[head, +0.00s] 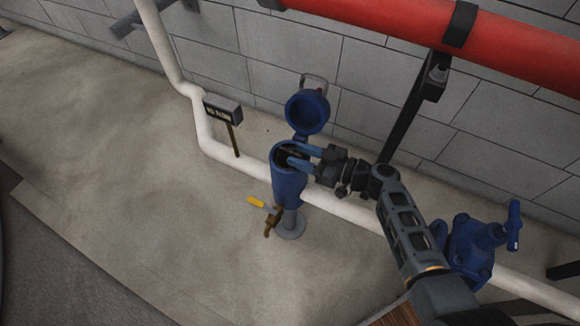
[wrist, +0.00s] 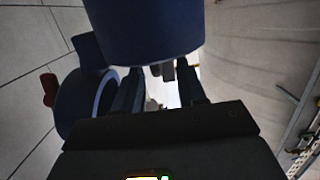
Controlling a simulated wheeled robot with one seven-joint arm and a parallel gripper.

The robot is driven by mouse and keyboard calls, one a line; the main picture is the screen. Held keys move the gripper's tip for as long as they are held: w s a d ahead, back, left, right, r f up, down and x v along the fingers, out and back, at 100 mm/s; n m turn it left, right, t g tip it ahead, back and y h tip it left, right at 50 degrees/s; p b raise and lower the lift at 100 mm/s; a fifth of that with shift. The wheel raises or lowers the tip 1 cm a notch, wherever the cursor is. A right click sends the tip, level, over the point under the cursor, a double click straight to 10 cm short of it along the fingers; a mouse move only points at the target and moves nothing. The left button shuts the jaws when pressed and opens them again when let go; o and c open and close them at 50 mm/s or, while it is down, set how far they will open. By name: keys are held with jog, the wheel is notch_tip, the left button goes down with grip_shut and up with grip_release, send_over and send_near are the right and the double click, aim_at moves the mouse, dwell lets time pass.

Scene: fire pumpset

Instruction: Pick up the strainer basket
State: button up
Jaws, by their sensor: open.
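The blue strainer housing (head: 288,187) stands upright on the white pipe, its round lid (head: 307,114) swung open toward the wall. My gripper (head: 294,154) is open, its two blue-tinted fingers level at the housing's mouth. The strainer basket is mostly hidden inside the dark mouth and cannot be made out clearly. In the wrist view, the housing (wrist: 145,30) fills the top and the lid (wrist: 85,104) is at left. A small grey piece (wrist: 167,71) shows between the fingers, possibly the basket's handle; I cannot tell whether it touches them.
A small dark sign (head: 222,109) stands by the white pipe (head: 245,171). A blue valve (head: 470,248) is at right. A red pipe (head: 440,40) runs along the wall. The floor at left is clear.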

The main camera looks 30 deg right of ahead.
aim_at(290, 151)
jog(key=shift+x, duration=1.9)
jog(key=shift+c, duration=0.4)
grip_shut()
jog(key=shift+d, duration=0.1)
